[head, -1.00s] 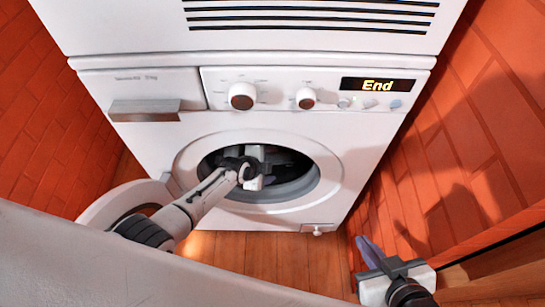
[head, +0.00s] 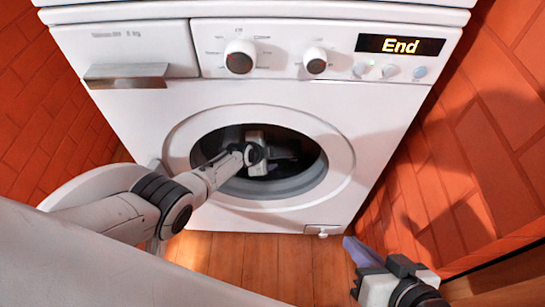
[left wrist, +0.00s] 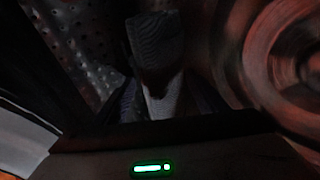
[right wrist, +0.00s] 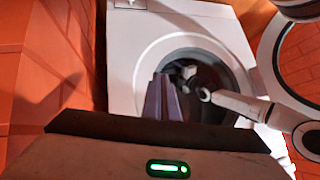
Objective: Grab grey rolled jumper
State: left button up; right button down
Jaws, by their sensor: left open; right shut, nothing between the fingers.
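In the left wrist view, a dark grey, finely ribbed roll (left wrist: 158,45), which looks like the grey rolled jumper, lies in the dim drum just ahead of my left gripper (left wrist: 163,98). The gripper's fingers are apart, and a paler grey part shows between them; whether they touch the cloth is too dark to tell. In the head view my left gripper (head: 257,152) reaches through the round door opening, its fingertips hidden inside. My right gripper (head: 354,249) is shut and empty, outside at the lower right. Its purple fingers show together in the right wrist view (right wrist: 164,98).
The white washing machine (head: 120,115) shows "End" on its display. The perforated drum wall (left wrist: 85,45) is near the left gripper. Orange brick walls (head: 490,140) stand on both sides. Wooden floor (head: 260,262) lies clear in front.

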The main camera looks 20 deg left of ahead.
pick_arm(q)
jog(key=shift+w+f, duration=0.15)
jog(key=shift+w, duration=0.05)
jog(key=c, duration=1)
